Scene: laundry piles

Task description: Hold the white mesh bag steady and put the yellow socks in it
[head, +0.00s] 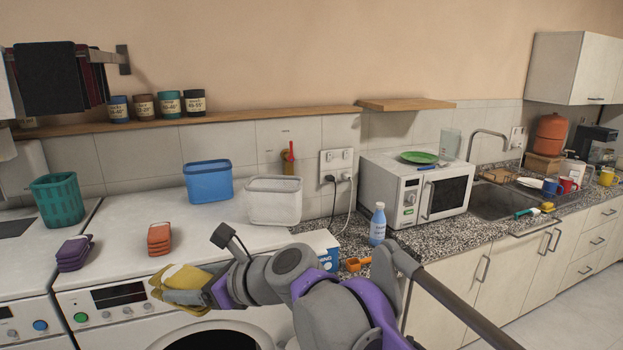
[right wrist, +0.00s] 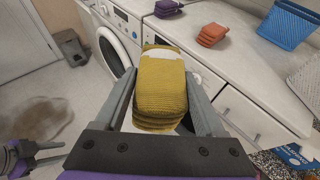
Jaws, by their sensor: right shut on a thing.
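The yellow socks (head: 184,280) are a folded, ribbed bundle with a pale band. My right gripper (head: 190,292) is shut on them in front of the washing machine. In the right wrist view the yellow socks (right wrist: 160,88) sit between both fingers. A white, open-topped, box-shaped container (head: 273,203), which looks like the white mesh bag, stands upright on the worktop behind my right arm. Its perforated side (right wrist: 309,75) shows at the right wrist view's edge. Its inside is hidden. A grey and purple part of mine, perhaps the left gripper, shows at the wrist view's lower left; its jaws are unclear.
Orange socks (head: 159,239) and purple socks (head: 75,253) lie on the machine tops. A blue container (head: 208,182) and a teal basket (head: 57,199) stand behind them. A blue bottle (head: 378,224) and microwave (head: 416,190) are at the right. White top is free around the orange socks.

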